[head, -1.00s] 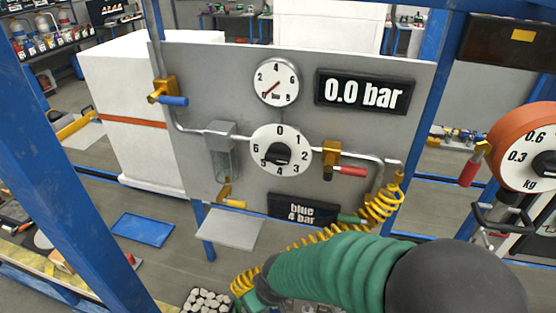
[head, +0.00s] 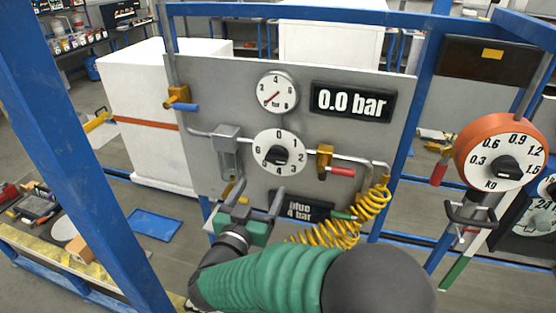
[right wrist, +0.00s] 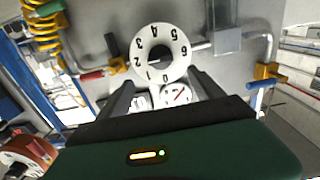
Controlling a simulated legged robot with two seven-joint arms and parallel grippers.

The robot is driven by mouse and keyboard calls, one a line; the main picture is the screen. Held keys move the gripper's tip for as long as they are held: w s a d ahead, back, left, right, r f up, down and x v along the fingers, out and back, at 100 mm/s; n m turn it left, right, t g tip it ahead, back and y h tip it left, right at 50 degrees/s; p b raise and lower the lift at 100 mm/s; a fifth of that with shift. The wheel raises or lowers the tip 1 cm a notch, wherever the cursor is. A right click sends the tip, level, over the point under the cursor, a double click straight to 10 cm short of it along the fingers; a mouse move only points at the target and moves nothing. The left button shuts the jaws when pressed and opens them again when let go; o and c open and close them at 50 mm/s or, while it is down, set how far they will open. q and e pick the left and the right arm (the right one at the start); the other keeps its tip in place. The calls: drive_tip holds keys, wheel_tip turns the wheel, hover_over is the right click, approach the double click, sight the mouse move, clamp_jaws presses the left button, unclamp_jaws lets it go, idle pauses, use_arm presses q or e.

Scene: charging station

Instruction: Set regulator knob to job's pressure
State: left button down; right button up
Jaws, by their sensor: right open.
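The regulator knob (head: 278,156) is black, in the middle of a white dial (head: 262,145) marked 0 to 6 on the grey panel. I cannot tell clearly which number it points to. The round gauge (head: 277,92) above has its red needle low at the left, and the display (head: 352,101) reads 0.0 bar. The job sign (head: 308,212) reads blue 4 bar, partly covered by a finger. My right gripper (head: 259,191) is open and empty, below and apart from the dial. In the right wrist view the inverted dial (right wrist: 178,38) lies beyond the fingers (right wrist: 163,92).
A valve with a blue handle (head: 184,106) is at the left and one with a red handle (head: 341,171) is right of the dial. A coiled yellow hose (head: 370,205) hangs beside my right arm. An orange scale dial (head: 461,157) and blue posts flank the panel.

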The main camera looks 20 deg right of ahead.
sight(275, 160)
drive_tip(key=p+x, duration=0.2)
drive_tip(key=x, duration=0.8)
drive_tip(key=shift+w+r+p, duration=0.2)
drive_tip(key=shift+w+p, duration=0.2)
drive_tip(key=shift+w+d+f, duration=0.15)
drive_tip(key=shift+w+d, duration=0.1)
drive_tip(key=shift+w, duration=0.05)
drive_tip(key=shift+s+d, duration=0.1)
drive_tip(key=shift+s, duration=0.05)
drive_tip(key=shift+c, duration=0.2)
